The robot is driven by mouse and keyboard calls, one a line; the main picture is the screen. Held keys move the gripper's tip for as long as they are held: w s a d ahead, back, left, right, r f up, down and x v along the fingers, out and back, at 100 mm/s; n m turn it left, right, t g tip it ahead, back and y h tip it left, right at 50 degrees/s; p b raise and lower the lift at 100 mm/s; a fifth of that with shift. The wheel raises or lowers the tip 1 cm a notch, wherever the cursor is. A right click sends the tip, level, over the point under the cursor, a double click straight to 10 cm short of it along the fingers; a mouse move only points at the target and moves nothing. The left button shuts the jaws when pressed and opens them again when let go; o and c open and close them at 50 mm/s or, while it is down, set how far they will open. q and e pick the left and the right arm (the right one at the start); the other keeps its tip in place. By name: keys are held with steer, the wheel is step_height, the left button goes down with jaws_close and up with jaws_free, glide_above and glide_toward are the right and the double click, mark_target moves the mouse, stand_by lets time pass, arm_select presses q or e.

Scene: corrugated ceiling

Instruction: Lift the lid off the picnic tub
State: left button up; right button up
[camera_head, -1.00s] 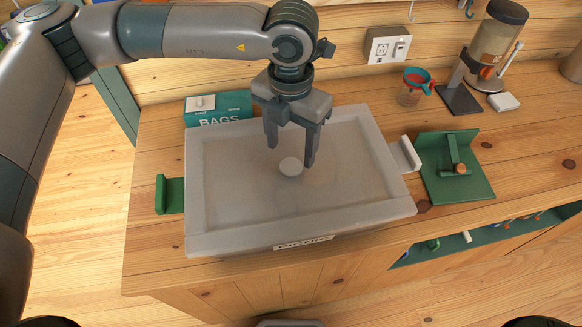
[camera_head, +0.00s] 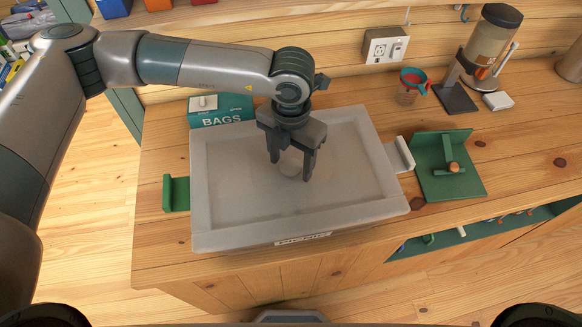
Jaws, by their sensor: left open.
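The picnic tub (camera_head: 296,239) sits on the wooden counter, with a "PICNIC" label on its front. Its translucent grey lid (camera_head: 235,200) lies flat on top. A round pale knob (camera_head: 291,166) is near the lid's middle. My left gripper (camera_head: 290,172) is over the lid, pointing down, with its fingers apart. Its fingertips are at the knob, one on each side as seen here, and partly hide it. I cannot tell whether they touch it. My right gripper is not in view.
A green bracket (camera_head: 176,194) stands left of the tub and a green stand (camera_head: 447,180) right of it. A teal bags box (camera_head: 221,112) is behind.

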mark_target(293, 164)
arm_select(q)
steer(key=c, duration=1.3)
steer(key=shift+r, duration=0.1)
steer(key=shift+r+b, duration=0.55)
steer(key=shift+b, duration=0.15)
steer(key=r, duration=0.1)
steer(key=b, duration=0.1)
steer(key=r+b, duration=0.1)
steer(key=shift+w+d+r, duration=0.2)
steer(key=shift+w+r, duration=0.05)
steer(key=shift+r, duration=0.1)
steer(key=shift+w+d+r+b, duration=1.5)
steer(key=shift+w+d+r, duration=0.3)
steer(key=shift+w+d, duration=0.2)
steer(key=shift+w+d+r+b, duration=1.45)
steer(key=shift+w+d+r, duration=0.35)
steer(key=shift+d, duration=0.2)
